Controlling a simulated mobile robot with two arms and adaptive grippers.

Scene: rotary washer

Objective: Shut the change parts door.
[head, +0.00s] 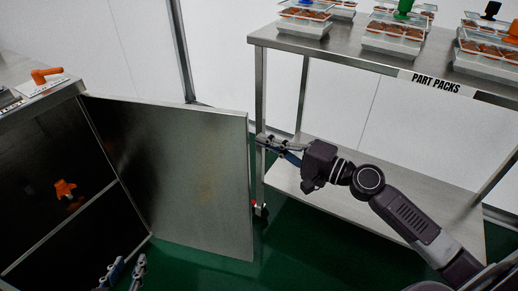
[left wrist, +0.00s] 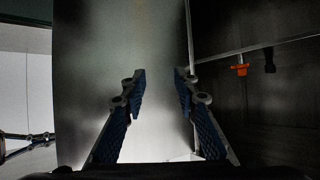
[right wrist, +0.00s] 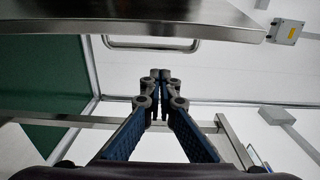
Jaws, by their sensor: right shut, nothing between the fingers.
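The change parts door (head: 185,175) is a plain steel panel standing open, swung out from the dark cabinet (head: 50,170) on the left. In the left wrist view the door (left wrist: 120,40) fills the middle. My left gripper (head: 122,270) is low at the bottom left, in front of the opening; its fingers (left wrist: 158,78) are apart with nothing between them. My right gripper (head: 260,141) is at the door's free edge, its tips just right of it; contact cannot be told. Its fingers (right wrist: 160,76) are shut and empty, below a steel slab with a bar handle (right wrist: 150,44), apparently the door.
A steel rack (head: 400,75) labelled PART PACKS stands at the right, with several packs on top; my right arm reaches across its lower shelf (head: 370,205). An orange part (head: 66,189) hangs inside the cabinet. Green floor (head: 200,270) lies below the door.

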